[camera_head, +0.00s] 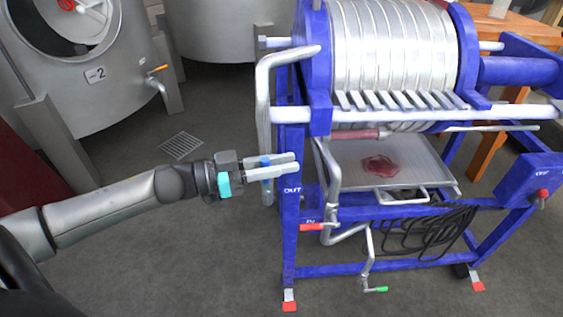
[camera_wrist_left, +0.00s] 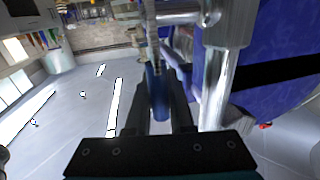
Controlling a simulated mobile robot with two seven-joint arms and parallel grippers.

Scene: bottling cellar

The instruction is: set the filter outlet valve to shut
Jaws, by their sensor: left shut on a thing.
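The filter (camera_head: 395,50) is a row of pale ribbed plates in a blue frame (camera_head: 290,235). A grey outlet pipe (camera_head: 263,95) bends down at its left end, beside a frame post marked OUT. The outlet valve's blue handle (camera_head: 266,161) is by the lower part of this pipe, partly hidden by my fingers. My left gripper (camera_head: 294,162) is shut on the blue handle. In the left wrist view the handle (camera_wrist_left: 158,96) lies between the fingers. The handle's exact angle to the pipe is hard to tell. My right gripper is not in view.
A red-handled valve (camera_head: 311,227) and a green-handled one (camera_head: 377,289) sit lower on the filter. A tray (camera_head: 425,150) with a red puddle is under the plates. A steel tank (camera_head: 90,95) marked 2 stands at the left. The floor near a drain grate (camera_head: 181,146) is clear.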

